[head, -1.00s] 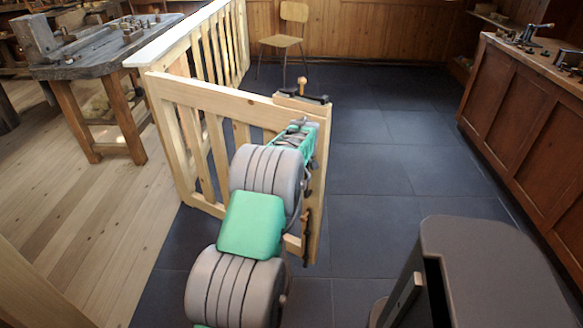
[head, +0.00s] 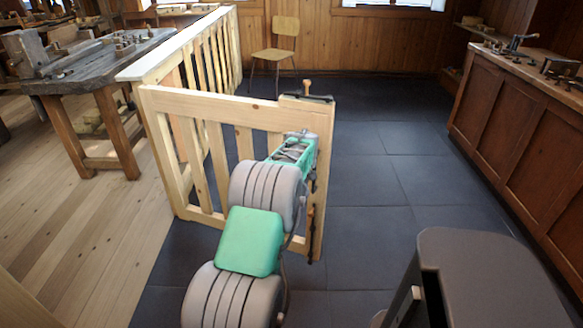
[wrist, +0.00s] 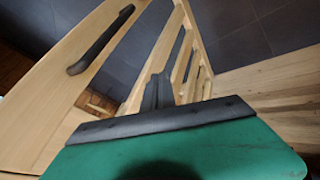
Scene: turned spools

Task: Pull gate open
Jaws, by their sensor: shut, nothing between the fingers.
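The pale wooden gate (head: 215,104) has upright slats and extends right from the near end of the fence. It stands swung out over the dark tiles, at an angle to the fence line. A small wooden knob and dark fitting (head: 306,97) sit atop its free end. In the wrist view a dark bar handle (wrist: 100,40) lies along a gate board, left of my fingers. My gripper (wrist: 158,90) is shut and empty, apart from that handle. In the head view my gripper (head: 303,140) is beside the gate's free end, partly hidden by my arm; contact is unclear.
The slatted fence (head: 190,55) runs back from the gate. A workbench (head: 90,80) stands left on planks and a chair (head: 273,45) at the back. A long wooden cabinet (head: 520,120) lines the right. Dark tiles (head: 370,180) between gate and cabinet are clear.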

